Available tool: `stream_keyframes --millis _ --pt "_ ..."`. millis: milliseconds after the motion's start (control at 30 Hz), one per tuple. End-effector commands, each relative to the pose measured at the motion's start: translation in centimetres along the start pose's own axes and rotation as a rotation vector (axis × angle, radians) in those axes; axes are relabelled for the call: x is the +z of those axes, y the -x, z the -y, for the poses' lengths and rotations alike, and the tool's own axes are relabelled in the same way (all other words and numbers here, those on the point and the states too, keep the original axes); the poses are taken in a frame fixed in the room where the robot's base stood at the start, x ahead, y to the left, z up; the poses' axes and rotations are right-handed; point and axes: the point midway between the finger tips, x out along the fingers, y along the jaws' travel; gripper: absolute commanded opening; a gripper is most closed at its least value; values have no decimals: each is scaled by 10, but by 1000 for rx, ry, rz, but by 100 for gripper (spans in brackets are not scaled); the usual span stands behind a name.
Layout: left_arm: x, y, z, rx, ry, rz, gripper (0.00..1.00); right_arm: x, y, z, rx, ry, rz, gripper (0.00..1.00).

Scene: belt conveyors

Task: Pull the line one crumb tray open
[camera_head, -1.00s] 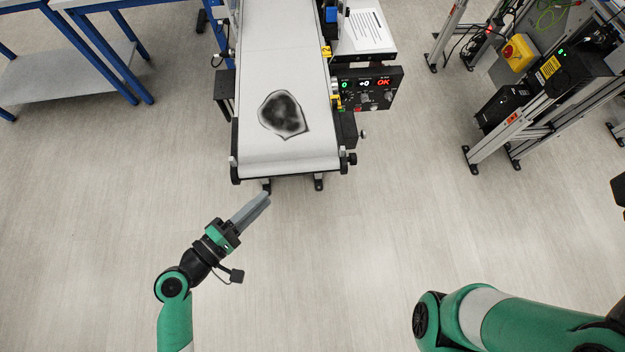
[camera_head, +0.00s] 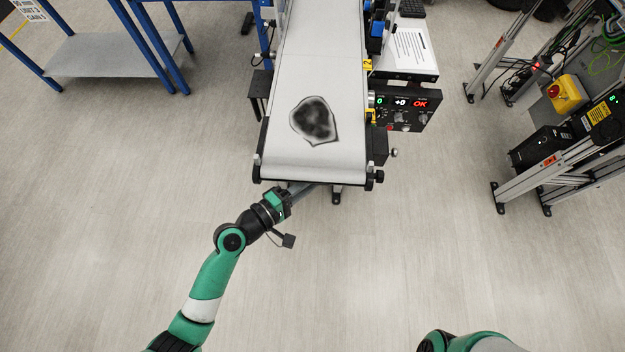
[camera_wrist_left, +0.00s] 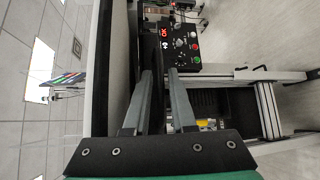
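The line one conveyor (camera_head: 315,160) carries a dark irregular patch with a pale border on its belt. My left gripper (camera_head: 303,188) is at the conveyor's front end, with its grey fingers reaching under the front edge and partly hidden by it. In the left wrist view, the two fingers of my left gripper (camera_wrist_left: 160,72) are apart, with a gap and nothing clearly held between them. I cannot make out the crumb tray for certain; the space under the belt is dark. My right gripper is out of view.
A control box (camera_head: 402,108) with a lit display is on the conveyor's right side; it also shows in the left wrist view (camera_wrist_left: 180,45). A blue-legged table (camera_head: 110,55) stands at left, a metal frame (camera_head: 560,170) at right. The floor in front is clear.

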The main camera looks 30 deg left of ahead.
Motion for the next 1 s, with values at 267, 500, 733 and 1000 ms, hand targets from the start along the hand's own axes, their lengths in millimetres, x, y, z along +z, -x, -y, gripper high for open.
stream_keyframes --millis 267,500,733,1000 --pt "0 -1 0 0 0 0 19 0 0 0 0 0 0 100" --pt "0 -1 0 0 0 0 0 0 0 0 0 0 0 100" --pt "0 -1 0 0 0 0 0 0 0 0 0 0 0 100" --pt "0 -1 0 0 0 0 0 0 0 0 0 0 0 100"
